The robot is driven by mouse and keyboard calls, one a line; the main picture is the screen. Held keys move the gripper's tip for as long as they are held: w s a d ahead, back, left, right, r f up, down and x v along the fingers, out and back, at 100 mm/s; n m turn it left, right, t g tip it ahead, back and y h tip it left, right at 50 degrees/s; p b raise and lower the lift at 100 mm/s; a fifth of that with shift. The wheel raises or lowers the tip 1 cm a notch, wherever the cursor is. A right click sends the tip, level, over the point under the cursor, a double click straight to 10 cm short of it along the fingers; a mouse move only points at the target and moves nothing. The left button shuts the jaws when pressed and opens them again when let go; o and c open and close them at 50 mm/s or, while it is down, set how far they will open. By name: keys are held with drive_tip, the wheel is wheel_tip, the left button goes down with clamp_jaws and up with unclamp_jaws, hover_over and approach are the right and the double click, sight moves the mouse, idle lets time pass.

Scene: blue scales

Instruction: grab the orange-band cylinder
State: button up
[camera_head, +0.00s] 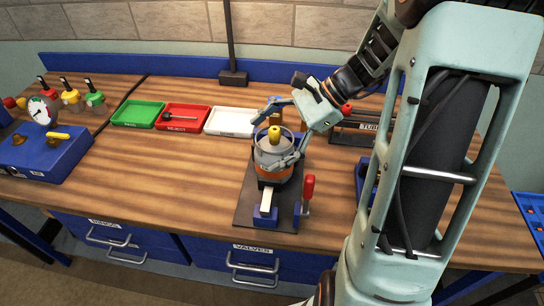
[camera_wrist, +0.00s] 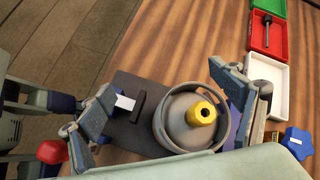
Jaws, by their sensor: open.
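The orange-band cylinder (camera_head: 267,172) is a squat grey canister with an orange band and a grey collar around a yellow valve top. It stands upright on a dark base plate (camera_head: 243,207) on the bench. In the wrist view the cylinder (camera_wrist: 178,128) shows from above, its band not visible. My gripper (camera_head: 266,141) is open at the cylinder's upper part. In the wrist view my gripper (camera_wrist: 165,104) has one finger left of the cylinder and one close by its right side. I cannot tell whether either finger touches it.
Green (camera_head: 138,113), red (camera_head: 182,117) and white (camera_head: 230,122) trays lie behind. A red-handled clamp (camera_head: 308,188) stands right of the cylinder. A blue box with a gauge (camera_head: 42,150) is at the left. Bench between them is clear.

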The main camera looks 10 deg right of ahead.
sight(256, 148)
drive_tip(key=w+d+m+t+y, duration=0.1)
drive_tip(key=d+m, duration=0.1)
drive_tip(key=w+d+f+m+t+y, duration=0.1)
drive_tip(key=d+m, duration=0.1)
drive_tip(key=d, duration=0.1)
drive_tip(key=w+d+f+m+t+y+b, duration=0.1)
drive_tip(key=d+m, duration=0.1)
drive_tip(key=m, duration=0.1)
drive_tip(key=shift+w+d+f+t, duration=0.25)
drive_tip(key=shift+t, duration=0.05)
drive_tip(key=p+x, duration=0.1)
drive_tip(key=x, duration=0.9)
drive_tip(key=shift+a+p, duration=0.3)
drive_tip(key=shift+a, duration=0.05)
drive_tip(key=shift+r, duration=0.15)
clamp_jaws()
